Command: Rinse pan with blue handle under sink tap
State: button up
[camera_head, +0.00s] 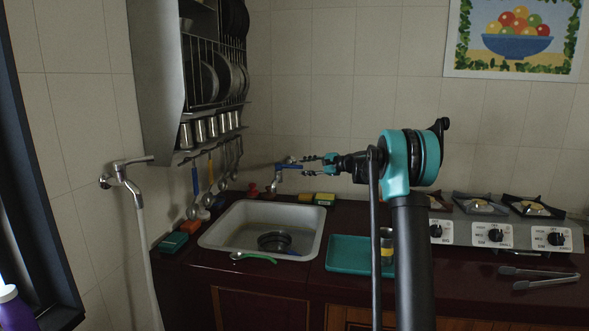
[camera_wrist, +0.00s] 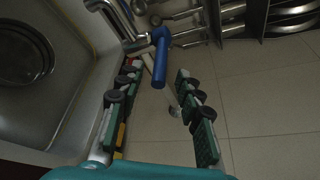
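The sink (camera_head: 212,233) is set in the dark counter, and its rim also shows in the wrist view (camera_wrist: 98,75). The metal tap (camera_head: 278,175) at its back has a blue lever (camera_wrist: 160,57). My gripper (camera_head: 307,166) is open and empty just right of the tap, its fingers pointing at it. In the wrist view the lever lies beyond the gap between the fingertips; I see no grip on it. A dark round item (camera_head: 275,242) lies in the basin; I cannot tell whether it is a pan or a drain part. No pan with a blue handle is clearly seen.
A green-handled utensil (camera_head: 254,257) lies on the sink's front edge. A teal tray (camera_head: 347,255) sits right of the sink, the gas stove (camera_head: 490,233) farther right. A dish rack (camera_head: 217,85) and hanging ladles (camera_head: 208,185) are at the left wall.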

aim_at(299, 167)
jog(key=shift+x, duration=2.8)
jog(key=shift+c, duration=0.4)
grip_shut()
